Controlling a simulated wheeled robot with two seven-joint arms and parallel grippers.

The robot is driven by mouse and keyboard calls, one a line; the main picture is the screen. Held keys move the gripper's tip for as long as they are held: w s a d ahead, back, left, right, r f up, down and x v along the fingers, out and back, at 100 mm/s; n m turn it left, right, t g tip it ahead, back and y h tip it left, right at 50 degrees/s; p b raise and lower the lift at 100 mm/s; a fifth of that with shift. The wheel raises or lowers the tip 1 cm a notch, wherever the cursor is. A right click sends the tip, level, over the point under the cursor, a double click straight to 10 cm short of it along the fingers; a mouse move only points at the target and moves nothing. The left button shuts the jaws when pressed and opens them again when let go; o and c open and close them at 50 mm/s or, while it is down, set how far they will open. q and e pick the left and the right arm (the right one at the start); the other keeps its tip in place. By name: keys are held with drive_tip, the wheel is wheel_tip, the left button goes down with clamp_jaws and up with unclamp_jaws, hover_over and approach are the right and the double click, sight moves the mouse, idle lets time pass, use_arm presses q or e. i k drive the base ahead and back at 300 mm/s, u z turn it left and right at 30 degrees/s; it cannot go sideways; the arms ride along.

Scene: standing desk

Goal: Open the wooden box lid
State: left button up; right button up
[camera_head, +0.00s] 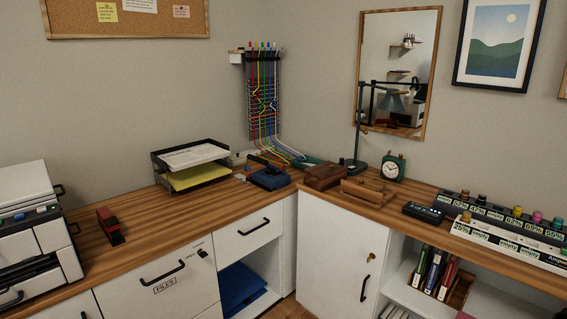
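A dark brown wooden box (323,177) sits on the corner part of the wooden desktop, in the middle of the head view. It looks closed, but it is too small to make out a lid seam. Just right of it lies a lighter brown wooden piece (366,192) with a raised part on top; I cannot tell whether it is a separate box or a stand. Neither of my grippers is in view, and nothing is touching the box.
A blue object (269,178) lies left of the box. A lamp (353,165), a green clock (393,167) and a dark device (423,213) stand to the right. Paper trays (195,168) stand farther left.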

sight(322, 171)
drive_tip(key=u, duration=0.55)
drive_tip(key=i, duration=0.75)
drive_tip(key=u, duration=0.25)
